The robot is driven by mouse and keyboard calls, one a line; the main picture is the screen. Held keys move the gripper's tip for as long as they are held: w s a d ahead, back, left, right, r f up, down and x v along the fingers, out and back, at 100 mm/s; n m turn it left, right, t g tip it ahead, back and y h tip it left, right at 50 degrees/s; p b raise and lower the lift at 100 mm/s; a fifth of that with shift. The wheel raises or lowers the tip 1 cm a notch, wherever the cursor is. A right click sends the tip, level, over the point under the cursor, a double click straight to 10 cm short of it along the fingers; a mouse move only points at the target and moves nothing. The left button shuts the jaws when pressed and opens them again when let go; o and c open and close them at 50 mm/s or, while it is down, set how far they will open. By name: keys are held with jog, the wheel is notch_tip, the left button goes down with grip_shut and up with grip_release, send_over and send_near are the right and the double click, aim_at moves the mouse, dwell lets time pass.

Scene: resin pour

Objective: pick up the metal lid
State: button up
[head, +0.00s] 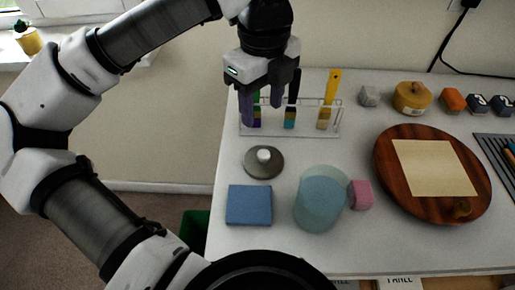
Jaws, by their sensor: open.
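The metal lid (257,168) is a round grey disc with a white knob (264,155) on top. It lies flat on the white table, near its left edge. My gripper (262,101) is open and points down, above and behind the lid in the head view, in front of the clear rack. It is apart from the lid, and I see nothing between its fingers.
A clear rack (322,130) with several coloured tools stands behind the lid. A blue block (249,205) and a translucent teal cylinder (319,203) stand in front, with a pink block (360,194) beside the cylinder. A round wooden board (388,168) lies right.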

send_over(264, 153)
jog(key=f, duration=0.8)
jog(key=shift+s+a+p, duration=0.15)
jog(key=shift+s+p, duration=0.1)
jog(key=shift+p, duration=0.15)
jog(key=shift+w+f+p, duration=0.15)
jog(key=shift+f+p, duration=0.25)
jog(key=shift+f, duration=0.95)
jog(key=shift+w+f+p, duration=0.1)
jog(key=shift+f+p, duration=0.3)
jog(key=shift+f, duration=0.95)
jog(key=c, duration=1.1)
